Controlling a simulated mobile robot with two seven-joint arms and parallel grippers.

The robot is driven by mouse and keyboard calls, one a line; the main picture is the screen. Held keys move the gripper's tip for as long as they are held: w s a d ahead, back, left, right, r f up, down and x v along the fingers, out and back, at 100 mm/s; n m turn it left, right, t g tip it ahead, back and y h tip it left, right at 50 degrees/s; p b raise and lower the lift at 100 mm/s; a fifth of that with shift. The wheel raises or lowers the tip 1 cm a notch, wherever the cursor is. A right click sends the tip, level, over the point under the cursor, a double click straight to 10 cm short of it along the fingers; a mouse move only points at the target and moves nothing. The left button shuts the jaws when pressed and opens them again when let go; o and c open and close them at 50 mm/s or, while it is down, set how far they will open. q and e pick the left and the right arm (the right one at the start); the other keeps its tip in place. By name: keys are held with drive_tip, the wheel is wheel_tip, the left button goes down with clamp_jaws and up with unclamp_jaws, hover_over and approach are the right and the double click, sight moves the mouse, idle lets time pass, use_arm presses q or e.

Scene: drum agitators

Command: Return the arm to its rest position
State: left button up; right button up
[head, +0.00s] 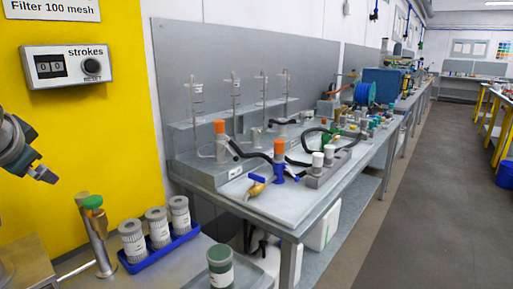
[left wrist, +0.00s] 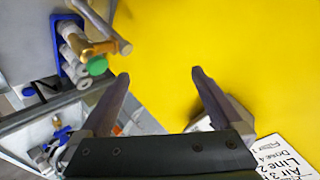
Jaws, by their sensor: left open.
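My left gripper (head: 44,174) shows at the left edge of the head view, in front of the yellow panel (head: 90,125). It is raised above the bench and apart from the things on it. In the left wrist view my left gripper (left wrist: 160,73) has its two fingers spread, with only the yellow surface between them. It is open and empty. Most of my left arm lies outside the head view. My right gripper is not in view.
A brass post with a green knob (head: 93,203) stands below my left gripper. Right of it is a blue tray (head: 135,266) with three grey canisters. A stroke counter (head: 66,66) projects from the panel. A crowded bench (head: 270,215) stretches back; the aisle floor (head: 430,190) is clear.

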use_arm(q)
drive_tip(key=s+d+f+n+g+h, duration=0.1)
drive_tip(key=s+d+f+g+h, duration=0.15)
drive_tip(key=s+d+f, duration=0.35)
drive_tip(key=s+d+f+n+g+h, duration=0.1)
drive_tip(key=s+d+f+g, duration=0.2)
drive_tip(key=s+f, duration=0.5)
drive_tip(key=s+d+r+m+h, duration=0.1)
drive_tip(key=s+d+h, duration=0.1)
drive_tip(key=s+d, duration=0.55)
drive_tip(key=s+d+h, duration=0.1)
drive_tip(key=s+d, duration=0.3)
drive_tip(key=s, duration=0.7)
wheel_tip(320, 180, up, 39)
drive_tip(key=p, duration=3.8)
drive_tip(key=shift+s+f, duration=0.15)
drive_tip(key=shift+s, duration=0.25)
drive_tip(key=shift+h, duration=0.25)
